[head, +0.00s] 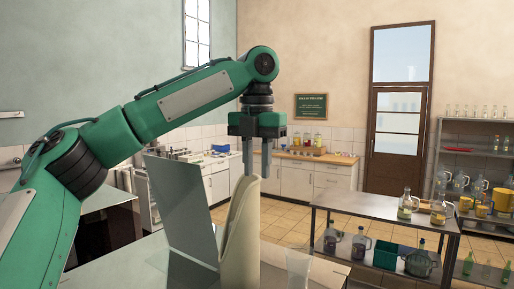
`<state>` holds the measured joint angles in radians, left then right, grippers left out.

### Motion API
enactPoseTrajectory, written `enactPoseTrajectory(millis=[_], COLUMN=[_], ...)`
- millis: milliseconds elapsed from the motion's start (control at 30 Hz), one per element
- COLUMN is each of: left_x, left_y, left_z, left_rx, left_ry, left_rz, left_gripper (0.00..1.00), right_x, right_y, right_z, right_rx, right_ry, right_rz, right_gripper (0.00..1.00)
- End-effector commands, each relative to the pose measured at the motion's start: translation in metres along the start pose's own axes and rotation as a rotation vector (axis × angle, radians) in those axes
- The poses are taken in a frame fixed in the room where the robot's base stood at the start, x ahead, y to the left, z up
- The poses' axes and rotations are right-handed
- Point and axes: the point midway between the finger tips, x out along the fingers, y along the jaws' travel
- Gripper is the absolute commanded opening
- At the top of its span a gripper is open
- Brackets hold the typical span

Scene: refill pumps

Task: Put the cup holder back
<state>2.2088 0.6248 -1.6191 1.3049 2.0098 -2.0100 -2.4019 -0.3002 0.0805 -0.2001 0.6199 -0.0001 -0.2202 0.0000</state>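A tall cream piece (239,240), open-sided and curved, stands in the front middle of the head view; it may be the cup holder, but I cannot be sure. My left gripper (257,168) points straight down at its top edge, with two thin fingers a little apart. The fingertips meet or overlap the cream piece's top; I cannot tell whether they grip it. A clear cup-like thing (298,264) is just right of the cream piece, its lower part cut off by the frame. My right gripper is not in view.
A metal table (385,222) with jugs, bottles and a green crate (386,257) is to the right. A shelf rack (475,160) stands at far right. Tiled floor (285,215) is open behind.

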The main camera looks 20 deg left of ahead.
Motion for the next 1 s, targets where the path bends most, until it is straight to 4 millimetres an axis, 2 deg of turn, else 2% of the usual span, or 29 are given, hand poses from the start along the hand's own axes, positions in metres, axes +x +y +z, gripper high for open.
enactPoseTrajectory(millis=[100, 333, 1000], left_x=[-0.017, -0.032, -0.033], left_y=[0.0, 0.0, 0.0], left_z=[0.0, 0.0, 0.0], left_rx=[-0.002, 0.0, 0.0], left_ry=[-0.003, -0.002, -0.001], left_rz=[0.001, 0.001, 0.0], left_gripper=[0.25, 0.25, 0.25], right_x=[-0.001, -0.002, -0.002], right_y=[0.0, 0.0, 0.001], right_z=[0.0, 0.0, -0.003], right_rx=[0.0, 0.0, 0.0], right_ry=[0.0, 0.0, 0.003], right_rz=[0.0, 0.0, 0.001], right_gripper=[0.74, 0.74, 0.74])
